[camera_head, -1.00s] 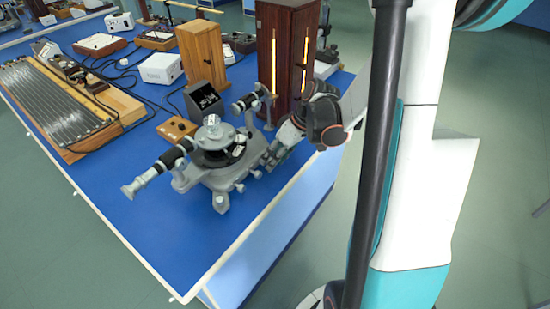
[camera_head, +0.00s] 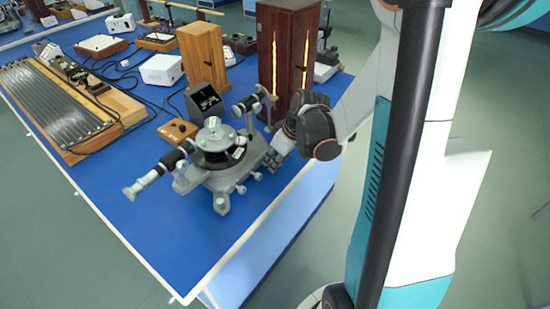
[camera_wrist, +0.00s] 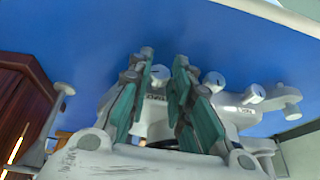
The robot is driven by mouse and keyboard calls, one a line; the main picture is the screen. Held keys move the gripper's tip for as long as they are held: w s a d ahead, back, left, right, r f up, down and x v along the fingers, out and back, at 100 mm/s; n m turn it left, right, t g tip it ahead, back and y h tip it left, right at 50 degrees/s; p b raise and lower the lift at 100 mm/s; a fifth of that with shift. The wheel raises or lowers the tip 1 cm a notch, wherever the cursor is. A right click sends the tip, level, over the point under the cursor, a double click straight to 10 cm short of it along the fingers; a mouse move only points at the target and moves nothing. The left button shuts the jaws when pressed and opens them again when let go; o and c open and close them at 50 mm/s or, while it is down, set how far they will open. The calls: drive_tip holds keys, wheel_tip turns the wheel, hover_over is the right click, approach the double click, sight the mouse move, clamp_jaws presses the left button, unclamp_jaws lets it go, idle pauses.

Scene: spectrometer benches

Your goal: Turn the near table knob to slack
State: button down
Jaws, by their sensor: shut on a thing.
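The grey spectrometer (camera_head: 218,150) stands on the blue bench top, with a round dark table in its middle. My gripper (camera_head: 272,158) is low at its right side, by the base. In the wrist view my gripper (camera_wrist: 163,66) has its two green-padded fingers closed around a small pale round knob (camera_wrist: 159,73), which shows between the fingertips. A second pale knob (camera_wrist: 214,79) with a dark line across it sits just right of the fingers, apart from them. The held knob is hidden in the head view, and its turn angle cannot be told.
A dark wooden lamp housing (camera_head: 288,50) with a glowing slit stands behind my gripper. The bench's front edge (camera_head: 235,247) is close; bare blue top lies front left.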

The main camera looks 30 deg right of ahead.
drive_tip(key=h, duration=0.1)
drive_tip(key=a+n+t+h, duration=0.1)
drive_tip(key=h, duration=0.1)
drive_tip(key=shift+s, duration=0.1)
drive_tip(key=shift+s+a+f+n+t+h+b, duration=0.15)
drive_tip(key=shift+t+h, duration=0.25)
drive_tip(key=shift+h, duration=0.55)
drive_tip(key=shift+a+f+n+t+h+b, duration=0.15)
drive_tip(key=shift+t+h, duration=0.25)
drive_tip(key=shift+h, duration=0.55)
drive_tip(key=shift+d+r, duration=0.1)
drive_tip(key=c, duration=1.5)
unclamp_jaws()
drive_tip(key=shift+o, duration=0.2)
drive_tip(key=shift+d, duration=0.1)
